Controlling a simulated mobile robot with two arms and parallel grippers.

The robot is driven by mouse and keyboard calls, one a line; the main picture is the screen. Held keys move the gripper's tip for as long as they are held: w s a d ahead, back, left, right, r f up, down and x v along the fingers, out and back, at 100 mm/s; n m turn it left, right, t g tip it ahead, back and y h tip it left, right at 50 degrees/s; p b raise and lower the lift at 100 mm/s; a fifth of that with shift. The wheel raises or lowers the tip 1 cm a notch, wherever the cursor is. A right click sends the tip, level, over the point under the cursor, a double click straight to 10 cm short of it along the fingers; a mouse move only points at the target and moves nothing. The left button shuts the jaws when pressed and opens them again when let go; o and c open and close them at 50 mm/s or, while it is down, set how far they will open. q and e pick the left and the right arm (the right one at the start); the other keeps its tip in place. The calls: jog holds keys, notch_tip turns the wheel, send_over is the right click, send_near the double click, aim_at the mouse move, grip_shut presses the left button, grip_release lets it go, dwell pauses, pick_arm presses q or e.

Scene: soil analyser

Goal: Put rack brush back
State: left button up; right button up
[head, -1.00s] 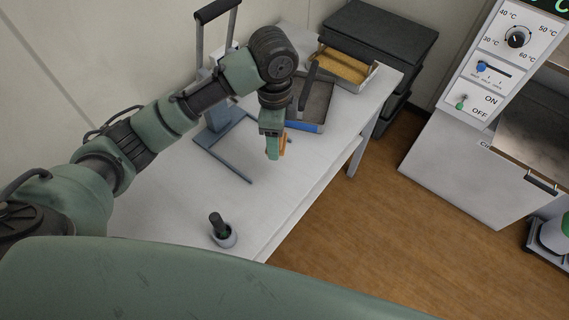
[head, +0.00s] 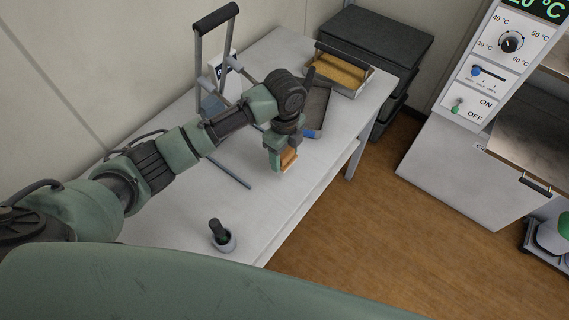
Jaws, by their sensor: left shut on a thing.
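My left gripper (head: 276,162) hangs over the white table, pointing down, and is shut on the brush (head: 289,160). The brush shows as a small orange-brown block between and below the fingers; its far side is hidden. I cannot tell a rack slot for the brush in this view. My right gripper is not in view.
A metal box with yellow content (head: 341,72) stands at the table's far end, beside black stacked cases (head: 375,40). A grey press-like frame (head: 232,88) with a black handle stands behind my arm. A mortar with pestle (head: 222,240) stands near the front. Bare table (head: 195,205) lies between.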

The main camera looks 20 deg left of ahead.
aim_at(285, 152)
pick_arm(q)
jog(key=shift+f, duration=2.9)
jog(key=shift+f, duration=0.1)
jog(key=o, duration=1.2)
notch_tip(285, 152, up, 12)
jog(key=shift+r+b, duration=0.15)
jog(key=shift+b, duration=0.3)
jog(key=shift+d, duration=0.1)
